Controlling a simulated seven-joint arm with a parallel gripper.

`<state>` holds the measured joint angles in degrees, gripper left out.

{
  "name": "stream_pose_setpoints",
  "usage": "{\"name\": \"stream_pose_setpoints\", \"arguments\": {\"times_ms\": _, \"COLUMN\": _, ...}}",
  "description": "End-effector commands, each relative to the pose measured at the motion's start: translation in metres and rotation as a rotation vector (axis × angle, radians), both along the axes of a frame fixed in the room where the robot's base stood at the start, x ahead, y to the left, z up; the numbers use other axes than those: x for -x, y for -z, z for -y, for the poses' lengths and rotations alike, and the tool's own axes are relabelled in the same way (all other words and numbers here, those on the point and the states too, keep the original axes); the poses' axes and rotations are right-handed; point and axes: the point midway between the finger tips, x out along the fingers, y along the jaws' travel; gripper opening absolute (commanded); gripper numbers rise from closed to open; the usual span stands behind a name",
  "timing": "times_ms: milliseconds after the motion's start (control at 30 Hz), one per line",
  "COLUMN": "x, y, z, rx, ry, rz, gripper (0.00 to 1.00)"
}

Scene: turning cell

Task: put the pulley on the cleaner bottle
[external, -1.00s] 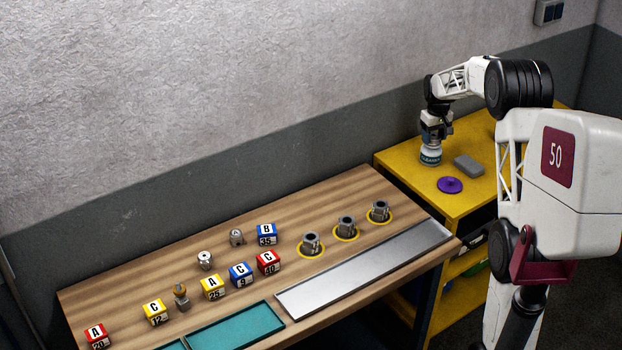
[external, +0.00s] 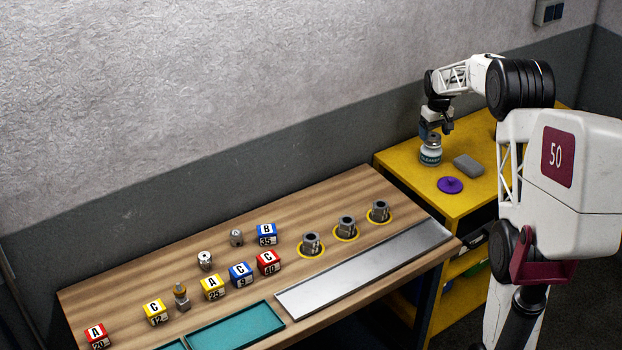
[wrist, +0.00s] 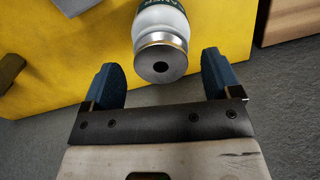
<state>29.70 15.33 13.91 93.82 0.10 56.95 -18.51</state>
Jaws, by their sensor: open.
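The cleaner bottle (external: 431,155), white with a dark green label, stands upright on the yellow cabinet (external: 392,163). The pulley (external: 433,139), a grey metal disc with a dark central hole, sits flat on top of the bottle. In the wrist view the pulley (wrist: 163,66) covers the end of the bottle (wrist: 157,20) and looks about centred. My gripper (external: 436,128) is just above the bottle. In the wrist view my gripper (wrist: 160,75) has its blue fingers wide apart, one on each side of the pulley, with a gap to both.
A grey block (external: 468,165) and a purple disc (external: 450,185) lie on the cabinet right of the bottle. The wooden bench (external: 340,190) holds lettered cubes, metal parts, three yellow-ringed sockets, a metal plate (external: 365,255) and teal trays (external: 235,328). The wall is behind.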

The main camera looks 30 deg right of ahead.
Motion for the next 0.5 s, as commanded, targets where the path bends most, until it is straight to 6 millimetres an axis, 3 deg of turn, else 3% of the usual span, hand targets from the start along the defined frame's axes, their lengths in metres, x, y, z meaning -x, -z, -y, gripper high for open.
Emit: {"name": "stream_pose_setpoints", "arguments": {"times_ms": 500, "x": 0.0, "y": -0.079, "z": 0.0, "rx": 0.0, "ry": 0.0, "rz": 0.001, "gripper": 0.84}}
